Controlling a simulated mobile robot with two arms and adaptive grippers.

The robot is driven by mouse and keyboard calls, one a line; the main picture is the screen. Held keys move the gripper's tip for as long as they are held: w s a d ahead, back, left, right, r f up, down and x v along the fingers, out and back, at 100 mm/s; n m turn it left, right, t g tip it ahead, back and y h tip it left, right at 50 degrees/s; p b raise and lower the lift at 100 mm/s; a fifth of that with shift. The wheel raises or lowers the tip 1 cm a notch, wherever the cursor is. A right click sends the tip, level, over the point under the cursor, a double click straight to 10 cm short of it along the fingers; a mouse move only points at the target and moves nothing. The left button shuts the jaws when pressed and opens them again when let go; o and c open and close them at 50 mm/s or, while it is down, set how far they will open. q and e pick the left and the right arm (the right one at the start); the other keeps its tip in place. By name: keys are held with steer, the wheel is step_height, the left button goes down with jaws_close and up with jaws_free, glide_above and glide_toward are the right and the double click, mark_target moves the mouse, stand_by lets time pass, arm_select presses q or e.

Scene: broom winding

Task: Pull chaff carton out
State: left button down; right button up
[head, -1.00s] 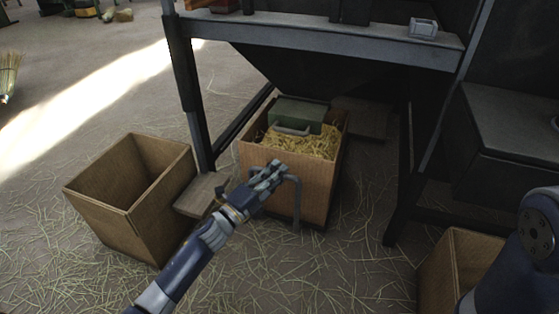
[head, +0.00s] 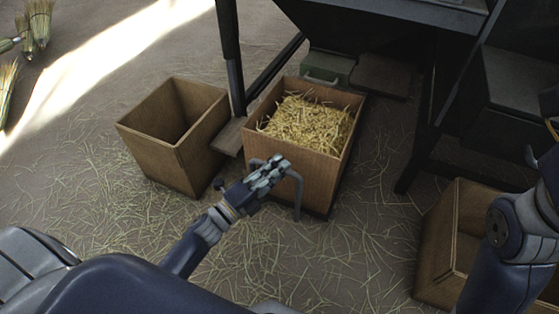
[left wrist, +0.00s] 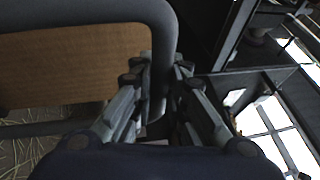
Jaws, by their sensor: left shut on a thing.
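The chaff carton (head: 318,170) is a brown box full of straw-coloured chaff (head: 308,122), standing upright on the floor at the front of the dark machine. A grey bar handle (head: 298,190) sticks out from its front face. My left gripper (head: 270,173) is shut on this handle, at the carton's front. In the left wrist view the fingers (left wrist: 158,80) close around the grey handle (left wrist: 165,22), with the brown carton face (left wrist: 70,65) beside it. My right arm shows at the right edge, but its gripper is out of view.
An empty brown carton (head: 172,150) stands left of the chaff carton, and another brown carton (head: 450,255) stands at right by my right arm. A green box (head: 328,68) lies behind the chaff carton. Machine legs (head: 229,60) flank it. Straw-strewn floor in front is open.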

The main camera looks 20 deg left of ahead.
arm_select(q)
steer(key=c, duration=1.8)
jaws_free()
steer(key=shift+c, duration=0.2)
steer(key=v, duration=1.2)
